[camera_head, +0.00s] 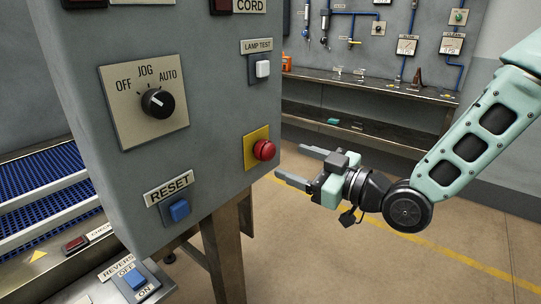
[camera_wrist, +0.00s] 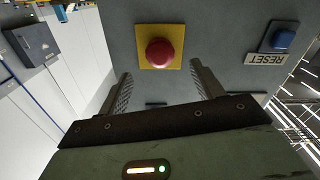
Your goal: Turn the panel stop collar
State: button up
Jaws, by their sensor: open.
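The panel stop is a red mushroom-shaped button (camera_head: 264,150) on a yellow plate (camera_head: 249,152), near the right edge of the grey panel face. My gripper (camera_head: 291,162) is open and empty, to the right of the button and apart from it, with its fingers pointing at the panel. In the wrist view the red button (camera_wrist: 160,52) and its yellow plate (camera_wrist: 147,32) are seen face-on, just beyond and roughly centred between the two spread fingers. The collar cannot be told apart from the button head.
The grey panel (camera_head: 222,108) also bears a black selector knob (camera_head: 157,103), a white lamp test button (camera_head: 262,69) and a blue reset button (camera_head: 179,210). A blue conveyor (camera_head: 45,175) lies at left. A workbench (camera_head: 370,84) stands behind. The floor (camera_head: 330,250) at right is clear.

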aim_at(273, 154)
jog(key=p+x, duration=0.1)
jog(key=x, duration=0.6)
jog(key=shift+w+a, duration=0.1)
jog(key=shift+a, duration=0.05)
jog(key=c, duration=1)
